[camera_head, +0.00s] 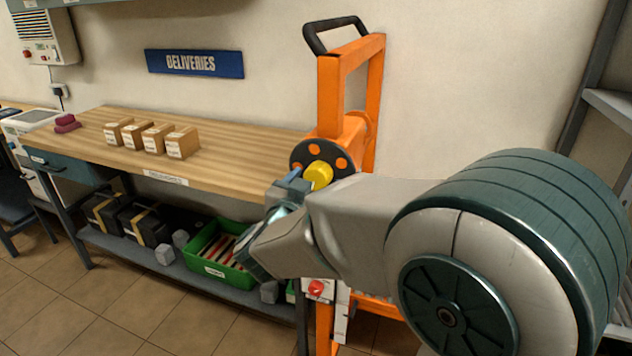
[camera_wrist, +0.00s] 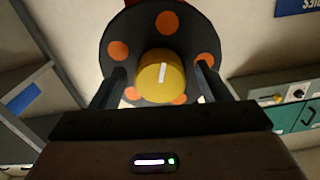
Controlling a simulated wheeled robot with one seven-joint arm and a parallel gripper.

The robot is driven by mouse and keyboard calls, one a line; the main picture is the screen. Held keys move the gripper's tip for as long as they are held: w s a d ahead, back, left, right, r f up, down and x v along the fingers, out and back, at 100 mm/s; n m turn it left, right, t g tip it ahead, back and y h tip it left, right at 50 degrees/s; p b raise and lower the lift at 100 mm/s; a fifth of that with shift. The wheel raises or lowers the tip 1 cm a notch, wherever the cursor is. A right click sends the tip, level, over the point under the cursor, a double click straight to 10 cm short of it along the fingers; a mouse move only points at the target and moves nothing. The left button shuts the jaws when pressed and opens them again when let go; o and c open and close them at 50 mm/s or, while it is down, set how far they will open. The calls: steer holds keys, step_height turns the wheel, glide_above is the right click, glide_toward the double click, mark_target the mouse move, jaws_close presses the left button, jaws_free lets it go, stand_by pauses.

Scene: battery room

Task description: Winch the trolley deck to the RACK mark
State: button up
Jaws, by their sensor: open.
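The orange trolley (camera_head: 328,95) stands upright against the wall at the right end of the bench, with a black push handle on top. Its winch has a black disc (camera_head: 299,154) with orange dots and a yellow knob (camera_head: 318,174) at the centre. In the wrist view the knob (camera_wrist: 162,77) has a white line pointing nearly straight up. My gripper (camera_head: 296,178) is open, its fingers (camera_wrist: 162,84) left and right of the knob in the wrist view; contact cannot be told. My arm hides much of the lower trolley. I cannot make out the deck or the RACK mark.
A wooden bench (camera_head: 235,157) holds several small cartons (camera_head: 182,143). Below it a shelf carries a green crate (camera_head: 207,258) and black cases (camera_head: 104,213). A red knob (camera_head: 316,288) shows low beside the trolley. A DELIVERIES sign (camera_head: 194,63) hangs on the wall.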

steer(key=shift+w+d, duration=0.15)
steer(key=shift+w, duration=0.15)
steer(key=c, duration=1)
steer(key=shift+f, duration=0.1)
